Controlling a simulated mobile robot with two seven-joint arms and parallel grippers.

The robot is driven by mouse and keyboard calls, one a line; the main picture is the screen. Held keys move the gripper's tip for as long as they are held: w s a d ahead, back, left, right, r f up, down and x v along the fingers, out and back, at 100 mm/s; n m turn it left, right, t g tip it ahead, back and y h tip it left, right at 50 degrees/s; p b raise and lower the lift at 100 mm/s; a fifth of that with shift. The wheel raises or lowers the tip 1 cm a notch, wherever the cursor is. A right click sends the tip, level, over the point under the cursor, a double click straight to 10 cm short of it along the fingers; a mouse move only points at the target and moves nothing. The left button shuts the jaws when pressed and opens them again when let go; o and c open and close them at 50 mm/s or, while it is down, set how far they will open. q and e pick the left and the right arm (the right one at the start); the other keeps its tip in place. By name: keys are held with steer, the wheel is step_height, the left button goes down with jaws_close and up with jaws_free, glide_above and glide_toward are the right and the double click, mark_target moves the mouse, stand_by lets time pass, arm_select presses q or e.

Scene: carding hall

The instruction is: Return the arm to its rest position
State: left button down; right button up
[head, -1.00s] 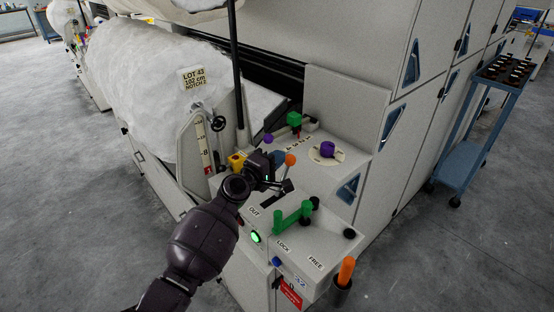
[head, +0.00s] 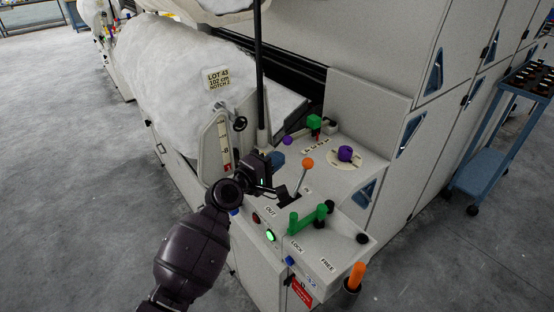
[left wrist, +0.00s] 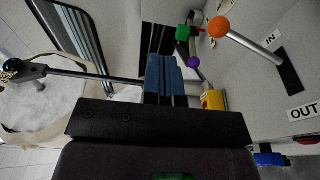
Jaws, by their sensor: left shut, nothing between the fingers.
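My left gripper (head: 277,158) is over the machine's control console, left of the orange-knobbed lever (head: 308,164) and apart from it. In the left wrist view its blue fingers (left wrist: 165,78) are together with nothing between them. The lever also shows there, its orange knob (left wrist: 219,27) up and right of the fingers, its stem running towards the slot between the IN and OUT labels. My left arm (head: 192,255) comes in from the lower left. My right gripper is not in view.
The console carries a green handle (head: 309,219) by LOCK and FREE, a lit green button (head: 270,236), a purple knob (head: 345,153) and a green block (head: 314,121). A white roll (head: 165,75) lies behind left. A blue trolley (head: 490,150) stands right. The left floor is clear.

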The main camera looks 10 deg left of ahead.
arm_select(q)
steer(key=s+a+f+m+y, duration=0.7)
steer(key=s+a+f+m, duration=0.15)
steer(key=a+m, duration=0.25)
steer(key=s+a+f+g+y, duration=0.1)
steer(key=s+a+f, duration=0.1)
steer(key=s+f, duration=0.2)
steer(key=s+a+f+g+y, duration=0.1)
steer(key=s+a+f, duration=0.2)
steer(key=s, duration=0.8)
steer(key=s+a+f+m+g+y, duration=0.1)
steer(key=s+a+f, duration=0.2)
steer(key=s+f, duration=0.4)
steer(key=shift+s+a+f+y, duration=0.2)
steer(key=shift+s+y, duration=0.1)
steer(key=shift+s, duration=0.2)
